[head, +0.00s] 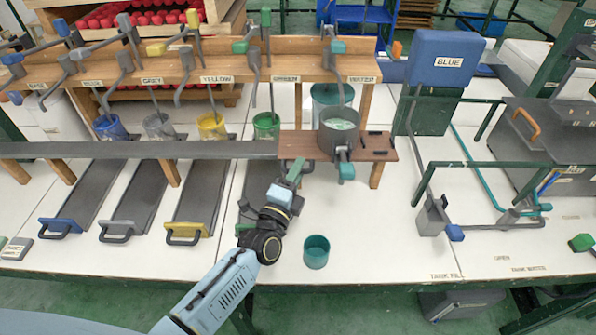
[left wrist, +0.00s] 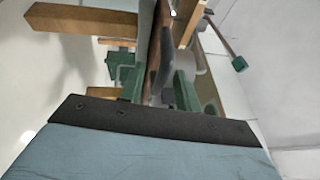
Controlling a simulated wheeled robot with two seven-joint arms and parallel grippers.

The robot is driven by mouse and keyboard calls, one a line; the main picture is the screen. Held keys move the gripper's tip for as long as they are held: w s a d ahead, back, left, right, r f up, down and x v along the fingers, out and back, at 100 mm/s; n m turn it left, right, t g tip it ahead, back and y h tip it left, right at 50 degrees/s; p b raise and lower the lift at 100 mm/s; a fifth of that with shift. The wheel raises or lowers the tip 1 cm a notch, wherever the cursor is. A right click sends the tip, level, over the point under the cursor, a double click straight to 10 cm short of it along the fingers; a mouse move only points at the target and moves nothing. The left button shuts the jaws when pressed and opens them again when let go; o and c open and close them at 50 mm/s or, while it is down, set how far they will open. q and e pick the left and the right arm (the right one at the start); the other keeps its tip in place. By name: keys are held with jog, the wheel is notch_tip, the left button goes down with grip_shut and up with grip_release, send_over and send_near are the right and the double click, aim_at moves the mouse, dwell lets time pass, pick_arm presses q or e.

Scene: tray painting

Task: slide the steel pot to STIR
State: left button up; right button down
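The steel pot (head: 338,138) is a grey round vessel with pale green contents. It stands upright on a brown wooden board (head: 298,146) at the right end of a long grey rail. A teal-tipped lever (head: 346,170) sticks out at its front. My left gripper (head: 295,168) is at the front edge of the board, left of the pot and apart from it. In the left wrist view its green fingers (left wrist: 152,88) stand apart, with a brown and grey edge seen between them. Contact with that edge cannot be told. I see no STIR label. My right gripper is not in view.
The grey rail (head: 140,149) runs left past blue, grey, yellow and green cups. A teal cup (head: 316,252) stands on the white table, right of my left forearm. Table space right of the teal cup is clear.

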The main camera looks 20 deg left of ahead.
pick_arm(q)
jog(key=shift+w, duration=0.35)
jog(key=shift+c, duration=0.4)
grip_shut()
